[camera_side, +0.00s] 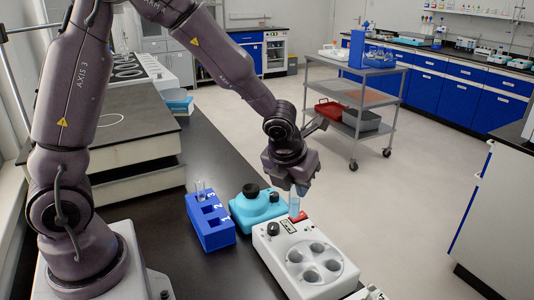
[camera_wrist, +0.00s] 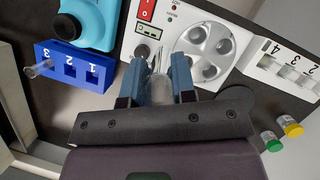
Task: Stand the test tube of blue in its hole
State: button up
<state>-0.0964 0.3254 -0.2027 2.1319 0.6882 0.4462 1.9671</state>
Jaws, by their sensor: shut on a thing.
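My gripper (camera_side: 299,189) is shut on a clear test tube (camera_side: 294,207) with a pale blue look, pointing down roughly upright. The tube hangs over the back end of a white centrifuge-like device (camera_side: 283,258), near its red switch. The device has several round holes in a disc at its front. In the wrist view, my fingers (camera_wrist: 163,88) close around the tube (camera_wrist: 158,62), and the device (camera_wrist: 180,15) lies beyond it. A blue rack (camera_side: 213,236) numbered 1 to 3 stands at the left. Another clear tube (camera_side: 200,190) stands in its slot 3; slots 1 and 2 look empty.
A teal device (camera_side: 254,209) with a black knob stands between the rack and the white device. The wrist view shows a white numbered rack (camera_wrist: 268,63) at the right, with yellow-capped (camera_wrist: 291,127) and green-capped (camera_wrist: 272,142) vials near it.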

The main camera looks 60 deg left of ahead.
jog(key=s+d+f+n+y, duration=0.1)
jog(key=s+d+f+n, duration=0.1)
jog(key=d+f, duration=0.3)
jog(key=shift+f+n+g, duration=0.25)
jog(key=shift+n+g, duration=0.15)
jog(key=shift+n, duration=0.4)
jog(key=shift+s+d, duration=0.1)
jog(key=shift+s, duration=0.05)
jog(key=shift+f, duration=2.3)
jog(key=o, duration=1)
